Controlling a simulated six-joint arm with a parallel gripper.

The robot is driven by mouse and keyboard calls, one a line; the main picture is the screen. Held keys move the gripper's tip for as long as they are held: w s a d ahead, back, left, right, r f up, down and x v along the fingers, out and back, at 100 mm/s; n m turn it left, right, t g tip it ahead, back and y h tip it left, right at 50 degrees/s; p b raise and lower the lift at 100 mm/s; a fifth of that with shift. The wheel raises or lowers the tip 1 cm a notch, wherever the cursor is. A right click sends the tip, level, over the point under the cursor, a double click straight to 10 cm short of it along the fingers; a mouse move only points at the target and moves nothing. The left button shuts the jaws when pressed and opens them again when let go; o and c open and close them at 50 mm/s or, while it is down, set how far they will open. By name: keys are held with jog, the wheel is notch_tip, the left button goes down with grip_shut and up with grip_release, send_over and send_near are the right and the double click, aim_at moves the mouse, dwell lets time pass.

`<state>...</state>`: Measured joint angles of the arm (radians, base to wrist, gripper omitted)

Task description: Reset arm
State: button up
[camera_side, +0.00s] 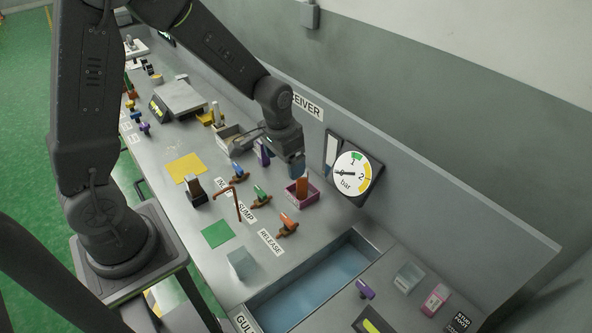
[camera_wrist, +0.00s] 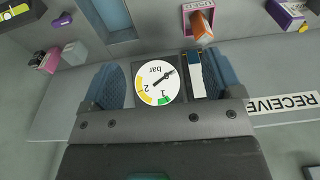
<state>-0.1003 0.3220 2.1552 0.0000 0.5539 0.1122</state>
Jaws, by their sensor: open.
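My gripper (camera_side: 295,168) hangs from the arm above the back part of the bench, near the RECEIVER label and left of the round gauge (camera_side: 352,173). In the wrist view my gripper (camera_wrist: 160,75) has its two blue fingers wide apart with nothing held between them. The gauge dial (camera_wrist: 156,83) shows upside down in the gap between the fingers, on the wall behind. A pink-walled box with an orange-brown piece (camera_side: 302,186) is just below and right of the fingertips.
A water-filled basin (camera_side: 312,283) is at the front right. Yellow (camera_side: 186,167) and green (camera_side: 216,233) mats lie flat. A grey wall (camera_side: 450,210) runs behind the bench.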

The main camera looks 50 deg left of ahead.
jog(key=s+d+r+t, duration=0.2)
jog(key=s+r, duration=0.6)
jog(key=r, duration=0.1)
jog(key=s+d+r+t, duration=0.1)
jog(key=s+r+t, duration=0.1)
jog(key=s+r, duration=0.6)
jog(key=shift+s+d+r, duration=0.35)
jog(key=shift+r, duration=0.3)
